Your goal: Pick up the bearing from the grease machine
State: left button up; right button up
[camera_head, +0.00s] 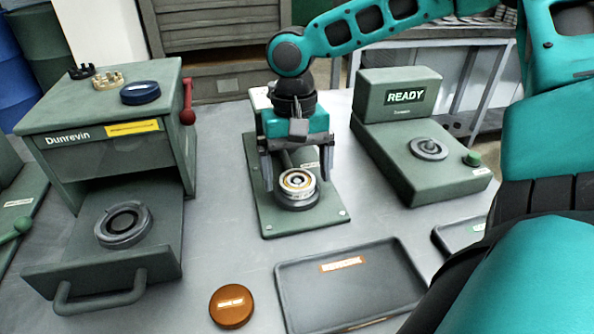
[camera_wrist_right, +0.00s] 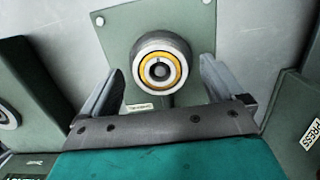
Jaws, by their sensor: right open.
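The bearing (camera_head: 297,181), a silver ring with a yellow-orange band, sits on the round seat of the green grease machine (camera_head: 265,213) in the middle of the table. My right gripper (camera_head: 297,187) is open above and around it, one finger on each side in the head view. In the right wrist view the bearing (camera_wrist_right: 161,69) lies ahead of and between the two open fingers (camera_wrist_right: 160,88), with gaps on both sides. The fingers hide part of the machine's column. My left gripper is not in view.
A green press labelled Dunrevin (camera_head: 100,140) with a red-knobbed lever stands left. A green READY machine (camera_head: 420,165) stands right. A dark tray (camera_head: 290,300) and an orange round tin (camera_head: 231,306) lie in front. Bare table shows between them.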

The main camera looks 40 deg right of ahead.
jog(key=shift+f, duration=0.25)
jog(key=shift+c, duration=0.3)
jog(key=shift+r, duration=0.1)
jog(key=c, duration=1.2)
